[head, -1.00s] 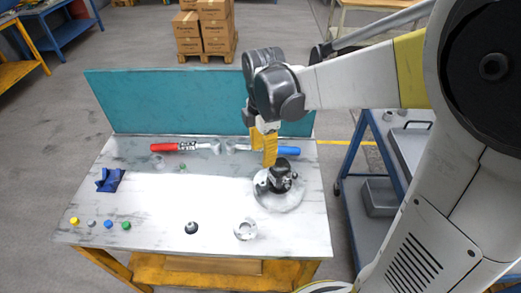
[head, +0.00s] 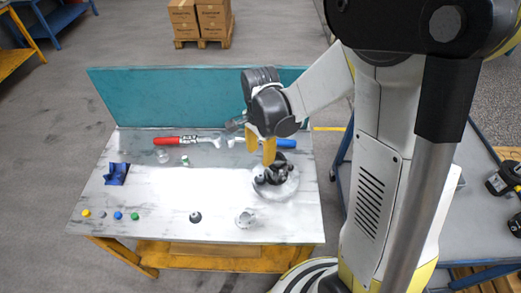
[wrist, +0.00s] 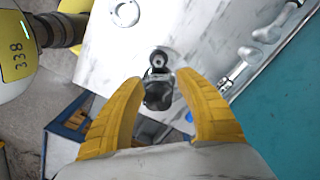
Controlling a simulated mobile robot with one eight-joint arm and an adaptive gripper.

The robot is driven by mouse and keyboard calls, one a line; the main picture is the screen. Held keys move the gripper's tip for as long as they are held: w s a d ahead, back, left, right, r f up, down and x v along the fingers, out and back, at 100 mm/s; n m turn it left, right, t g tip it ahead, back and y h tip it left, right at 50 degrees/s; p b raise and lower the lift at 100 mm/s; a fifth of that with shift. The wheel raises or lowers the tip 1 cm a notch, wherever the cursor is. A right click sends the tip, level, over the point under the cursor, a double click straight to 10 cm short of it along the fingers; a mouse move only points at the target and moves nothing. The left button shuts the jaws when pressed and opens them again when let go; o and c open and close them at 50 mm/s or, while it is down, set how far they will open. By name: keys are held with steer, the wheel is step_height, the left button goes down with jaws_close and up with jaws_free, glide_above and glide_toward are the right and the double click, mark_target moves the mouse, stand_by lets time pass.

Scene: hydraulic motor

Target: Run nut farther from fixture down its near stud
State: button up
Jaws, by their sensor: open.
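My gripper (head: 260,158) is open, its two yellow fingers pointing down over the round grey fixture (head: 291,186) at the table's right. A dark motor part (head: 275,174) stands on that fixture. In the wrist view the dark part (wrist: 158,95) shows between and beyond the fingers of my gripper (wrist: 161,83), with a small round piece (wrist: 158,60) at its end. I cannot tell whether the fingers touch anything. A small dark piece (head: 195,217) stands at the table's front middle. Nuts and studs are too small to identify.
A pale ring-like part (head: 245,219) lies near the table's front edge. Red-handled (head: 168,140) and blue-handled (head: 286,143) tools lie at the back, before a teal panel (head: 190,97). A blue block (head: 117,174) and several small coloured pieces are at left. The table's middle is clear.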

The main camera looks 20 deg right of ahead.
mark_target(261, 176)
step_height(261, 176, down, 10)
steer(key=m+b, duration=0.3)
steer(key=m, duration=0.1)
steer(key=m+b, duration=0.3)
steer(key=m, duration=0.1)
steer(key=shift+s+r, duration=0.15)
steer(key=shift+r, duration=0.05)
stand_by(0.7)
jaws_close()
jaws_free()
steer(key=shift+r, duration=0.15)
